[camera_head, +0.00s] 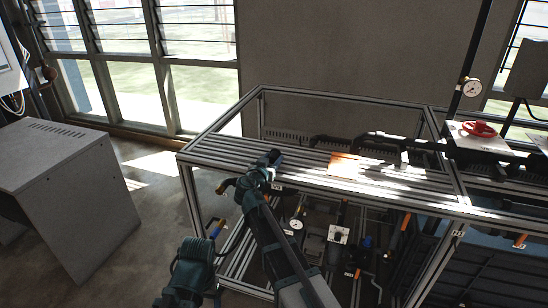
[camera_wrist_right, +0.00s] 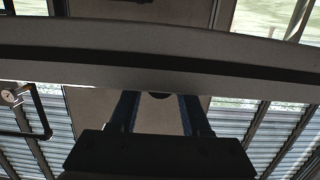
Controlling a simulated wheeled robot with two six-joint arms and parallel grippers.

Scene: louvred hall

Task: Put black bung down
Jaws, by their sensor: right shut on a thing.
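My right gripper (camera_head: 268,162) is over the front left part of the slatted metal rack top (camera_head: 305,174) in the head view. In the right wrist view, its two blue-edged fingers (camera_wrist_right: 160,100) stand apart, with the small dark rounded end of the black bung (camera_wrist_right: 160,96) between their tips. Most of the bung is hidden behind a grey beam with a dark groove (camera_wrist_right: 160,66) that crosses close to the camera. In the head view I cannot make out the bung apart from the dark gripper. Whether it touches the rack is unclear.
Black pipework (camera_head: 370,140) runs along the rack's back. A red handwheel (camera_head: 478,129) and a gauge (camera_head: 471,87) are at right. Gauges, valves and pipes fill the space under the rack top. A grey cabinet (camera_head: 70,185) stands at left. A sunlit patch lies on the slats.

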